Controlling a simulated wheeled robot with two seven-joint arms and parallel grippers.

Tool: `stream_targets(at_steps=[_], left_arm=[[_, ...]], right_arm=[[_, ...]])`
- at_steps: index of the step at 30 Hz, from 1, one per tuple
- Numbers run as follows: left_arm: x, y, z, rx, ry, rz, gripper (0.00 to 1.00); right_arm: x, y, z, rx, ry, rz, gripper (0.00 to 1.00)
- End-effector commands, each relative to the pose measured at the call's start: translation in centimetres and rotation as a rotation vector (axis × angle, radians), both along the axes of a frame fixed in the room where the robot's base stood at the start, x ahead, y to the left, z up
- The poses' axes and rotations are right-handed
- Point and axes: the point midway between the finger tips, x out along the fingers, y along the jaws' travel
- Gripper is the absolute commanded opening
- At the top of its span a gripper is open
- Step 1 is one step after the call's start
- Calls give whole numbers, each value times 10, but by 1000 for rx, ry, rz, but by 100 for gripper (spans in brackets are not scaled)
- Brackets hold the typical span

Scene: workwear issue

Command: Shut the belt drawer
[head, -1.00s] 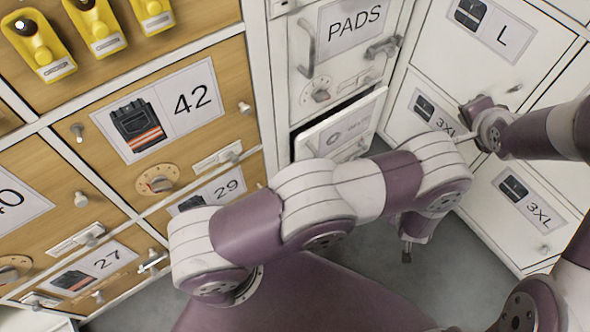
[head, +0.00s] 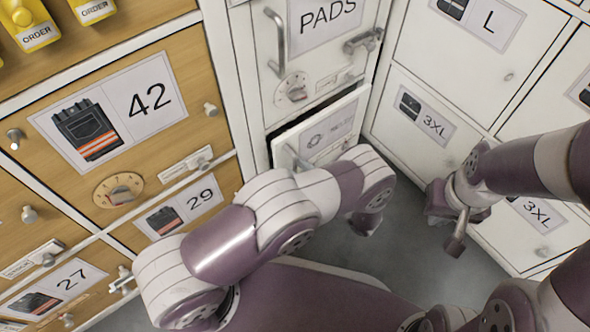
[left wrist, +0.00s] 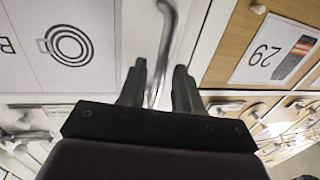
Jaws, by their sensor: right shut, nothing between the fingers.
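The belt drawer (head: 335,122) is the white drawer under the PADS drawer. It stands partly open, with a dark gap along its top. Its label with concentric rings shows upside down in the left wrist view (left wrist: 68,45). Its grey bar handle (left wrist: 168,30) lies in line with the gap between my left fingers; I cannot tell whether it is between them. My left gripper (left wrist: 159,85) is open; in the head view it is mostly hidden by my left arm, which also covers the drawer's lower part. My right gripper (head: 456,245) is shut and empty, over the floor before the right-hand drawers.
The PADS drawer (head: 318,50) above has a bar handle, a latch and a dial. Wooden drawers marked 42 (head: 110,110), 29 and 27 stand at the left, with protruding knobs. White drawers marked L and 3XL (head: 430,125) stand at the right. Grey floor (head: 400,255) is clear between.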

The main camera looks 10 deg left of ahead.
Motion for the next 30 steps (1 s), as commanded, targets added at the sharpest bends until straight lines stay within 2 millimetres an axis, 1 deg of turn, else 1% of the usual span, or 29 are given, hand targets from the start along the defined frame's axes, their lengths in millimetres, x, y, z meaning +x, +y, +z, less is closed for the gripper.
stream_targets(at_steps=[1, 4, 11, 12, 15, 20, 23, 27, 30], left_arm=[[3, 5, -2, 0, -1, 2, 33], [6, 11, -1, 0, -1, 0, 33], [7, 13, 1, -2, -1, -1, 33], [7, 12, 1, -2, -1, -1, 30], [7, 12, 0, -2, -1, -1, 0], [7, 13, 1, -2, -1, -1, 0], [14, 22, 1, -2, -1, 2, 0], [28, 39, 1, -3, -1, 2, 0], [32, 45, 0, -2, 0, 0, 0]], right_arm=[[0, 0, -4, 0, 0, 0, 0], [0, 0, -5, 0, 0, 0, 0], [0, 0, -5, 0, -1, 0, 0], [0, 0, -5, 0, -1, 0, 0], [0, 0, -5, 0, -1, 0, 0], [0, 0, -4, 0, -1, 0, 0], [0, 0, -3, 0, -1, 0, 0], [0, 0, 0, 0, -1, 0, 0], [0, 0, 0, 0, -1, 0, 0]])
